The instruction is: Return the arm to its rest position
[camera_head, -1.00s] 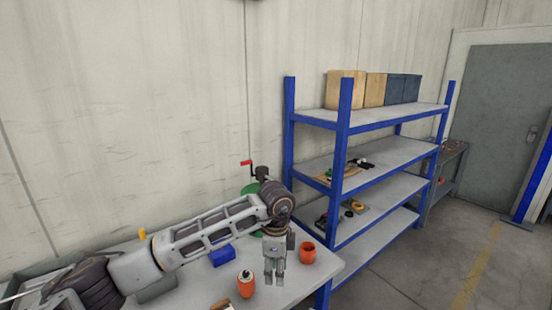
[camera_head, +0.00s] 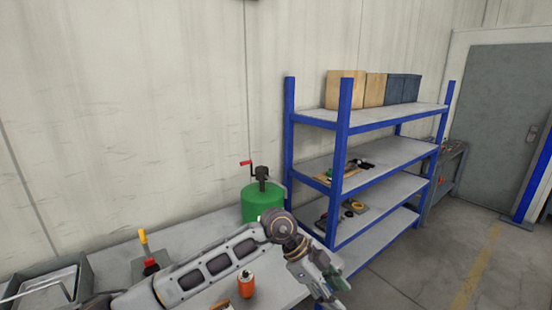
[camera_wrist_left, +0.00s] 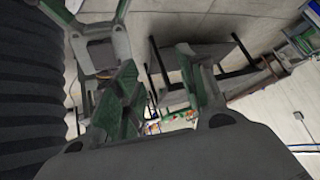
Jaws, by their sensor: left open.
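My left arm (camera_head: 210,270) reaches in from the lower left across the workbench in the head view. My left gripper (camera_head: 338,292) is at the bench's right end, tilted down to the right, open and empty. In the left wrist view its two green-padded fingers (camera_wrist_left: 160,95) stand apart with nothing between them. My right gripper is not in view. An orange screw jack (camera_head: 246,284) stands upright on the bench, left of the gripper and in front of the arm.
A green cylinder with a red crank (camera_head: 262,200) stands behind the arm. A grey tray (camera_head: 85,272) and a yellow-handled tool (camera_head: 145,248) are at left. A blue shelf rack (camera_head: 343,130) stands close right of the bench. The floor (camera_head: 440,260) beyond is clear.

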